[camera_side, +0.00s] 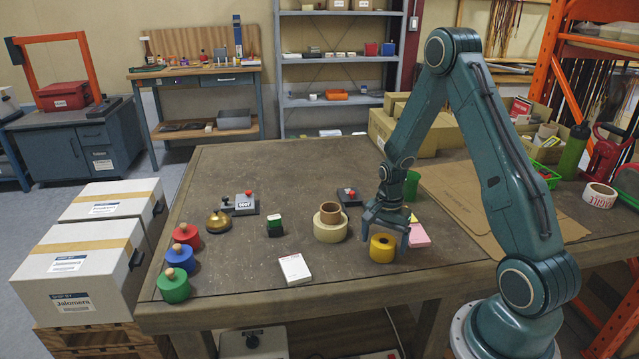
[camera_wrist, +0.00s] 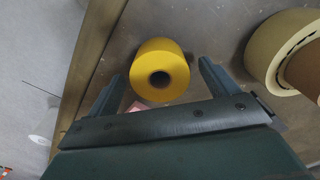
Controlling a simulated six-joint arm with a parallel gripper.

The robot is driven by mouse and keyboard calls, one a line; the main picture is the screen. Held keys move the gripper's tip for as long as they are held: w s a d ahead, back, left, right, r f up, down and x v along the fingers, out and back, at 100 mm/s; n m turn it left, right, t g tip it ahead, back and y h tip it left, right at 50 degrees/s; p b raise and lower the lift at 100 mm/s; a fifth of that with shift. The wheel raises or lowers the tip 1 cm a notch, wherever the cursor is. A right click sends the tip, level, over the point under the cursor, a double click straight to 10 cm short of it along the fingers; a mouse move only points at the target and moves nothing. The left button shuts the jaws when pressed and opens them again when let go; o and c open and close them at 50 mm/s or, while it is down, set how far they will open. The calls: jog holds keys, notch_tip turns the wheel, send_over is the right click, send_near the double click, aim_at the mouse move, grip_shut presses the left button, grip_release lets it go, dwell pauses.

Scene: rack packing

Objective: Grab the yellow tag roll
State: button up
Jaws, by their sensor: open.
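The yellow tag roll (camera_side: 382,248) stands on the table near its front edge, with its hole facing up. In the wrist view the roll (camera_wrist: 160,55) lies between and just beyond the two fingertips. My gripper (camera_side: 386,236) is open and empty, pointing down over the roll. In the wrist view its fingers (camera_wrist: 160,78) are spread to either side of the roll. Whether the fingers reach down beside the roll is hard to tell.
A white card box (camera_side: 295,269) lies front left. The table's front edge is close.

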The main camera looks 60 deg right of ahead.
jog(key=shift+f, duration=0.65)
jog(key=c, duration=1.1)
jog(key=shift+o, duration=0.2)
jog(key=shift+r, duration=0.25)
notch_tip(320, 180, up, 20)
jog(key=shift+f, duration=0.2)
